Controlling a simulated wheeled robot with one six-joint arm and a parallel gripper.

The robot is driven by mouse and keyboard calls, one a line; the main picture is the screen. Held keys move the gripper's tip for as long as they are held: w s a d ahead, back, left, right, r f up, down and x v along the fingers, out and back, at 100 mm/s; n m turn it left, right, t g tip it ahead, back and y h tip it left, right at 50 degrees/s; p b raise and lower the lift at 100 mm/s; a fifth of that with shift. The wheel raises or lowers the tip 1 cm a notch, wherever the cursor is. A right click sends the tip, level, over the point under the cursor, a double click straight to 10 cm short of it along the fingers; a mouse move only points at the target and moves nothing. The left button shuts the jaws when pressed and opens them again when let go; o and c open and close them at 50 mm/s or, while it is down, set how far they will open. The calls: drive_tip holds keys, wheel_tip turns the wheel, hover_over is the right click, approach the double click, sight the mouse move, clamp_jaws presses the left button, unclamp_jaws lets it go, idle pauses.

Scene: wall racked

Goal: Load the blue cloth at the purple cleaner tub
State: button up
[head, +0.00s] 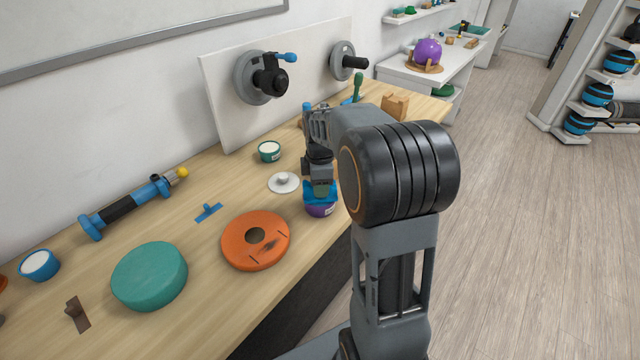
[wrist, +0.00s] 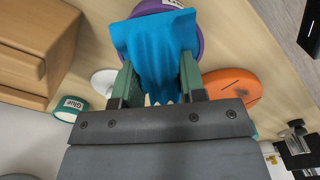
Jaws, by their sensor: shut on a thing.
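The blue cloth (wrist: 155,50) is pinched between the green fingers of my gripper (wrist: 160,82) and hangs in folds beyond them. The purple cleaner tub (head: 320,210) stands near the table's front edge. In the wrist view the purple tub (wrist: 202,38) shows behind the cloth, which covers most of its opening. In the head view my gripper (head: 319,188) is right above the tub, with the cloth (head: 308,192) at its rim. I cannot tell whether the cloth touches what is inside. The tub's contents are hidden.
A white lid (head: 283,183) and a green tub (head: 269,151) lie behind. An orange disc (head: 256,240) and a teal round pad (head: 149,276) are to the left. A wooden box (head: 395,106) stands farther back. A blue tub (head: 39,265) is at far left.

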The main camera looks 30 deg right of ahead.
drive_tip(key=shift+f, duration=0.45)
idle(1.1)
drive_tip(key=shift+r+p, duration=2.7)
drive_tip(key=shift+r, duration=0.85)
